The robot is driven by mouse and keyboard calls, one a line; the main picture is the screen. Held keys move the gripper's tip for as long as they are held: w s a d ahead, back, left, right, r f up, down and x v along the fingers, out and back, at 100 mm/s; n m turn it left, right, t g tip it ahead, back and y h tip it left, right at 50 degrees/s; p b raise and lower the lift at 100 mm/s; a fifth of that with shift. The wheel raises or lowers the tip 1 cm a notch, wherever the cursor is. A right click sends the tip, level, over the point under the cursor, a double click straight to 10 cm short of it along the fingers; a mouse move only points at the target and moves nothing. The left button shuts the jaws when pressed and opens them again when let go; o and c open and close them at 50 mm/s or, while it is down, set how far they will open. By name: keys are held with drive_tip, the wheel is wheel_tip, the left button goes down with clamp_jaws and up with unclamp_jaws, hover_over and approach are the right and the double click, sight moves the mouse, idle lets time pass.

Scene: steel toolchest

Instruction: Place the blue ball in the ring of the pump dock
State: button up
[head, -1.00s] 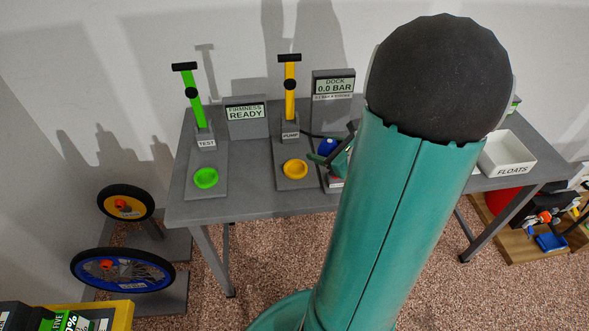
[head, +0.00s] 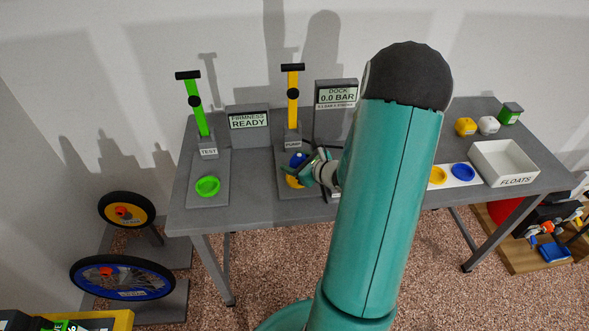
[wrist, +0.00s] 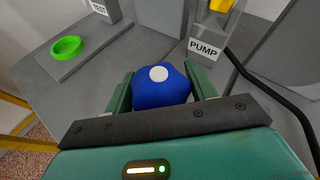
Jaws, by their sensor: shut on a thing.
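The blue ball (wrist: 163,93) has a white round spot and is held between the two fingers of my gripper (wrist: 162,92) in the wrist view. In the head view the blue ball (head: 298,159) shows at the tip of my gripper (head: 301,167), above the pump dock. The yellow ring (head: 293,182) of the pump dock is partly covered by my gripper in the head view. In the wrist view the ring is hidden. The yellow-handled pump (head: 292,95) stands behind the ball, and its PUMP label (wrist: 203,49) shows in the wrist view.
A green ring (head: 208,187) and green-handled test stand (head: 196,105) are at the left. The dock display (head: 337,96) reads 0.0 BAR. A black hose (wrist: 262,88) curves right of the pump. At the right are a white FLOATS tray (head: 505,163) and coloured blocks.

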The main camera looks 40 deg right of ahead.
sight(295, 167)
drive_tip(key=shift+w+f, duration=0.2)
drive_tip(key=shift+f, duration=0.1)
wheel_tip(295, 167, down, 2)
drive_tip(key=shift+w+f, duration=0.1)
drive_tip(key=shift+f, duration=0.45)
drive_tip(key=shift+f, duration=0.1)
drive_tip(key=shift+f, duration=0.25)
drive_tip(key=o, duration=0.9)
drive_tip(key=shift+f, duration=0.1)
drive_tip(key=shift+o, duration=0.4)
drive_tip(key=shift+f, duration=0.1)
drive_tip(key=shift+a, duration=0.1)
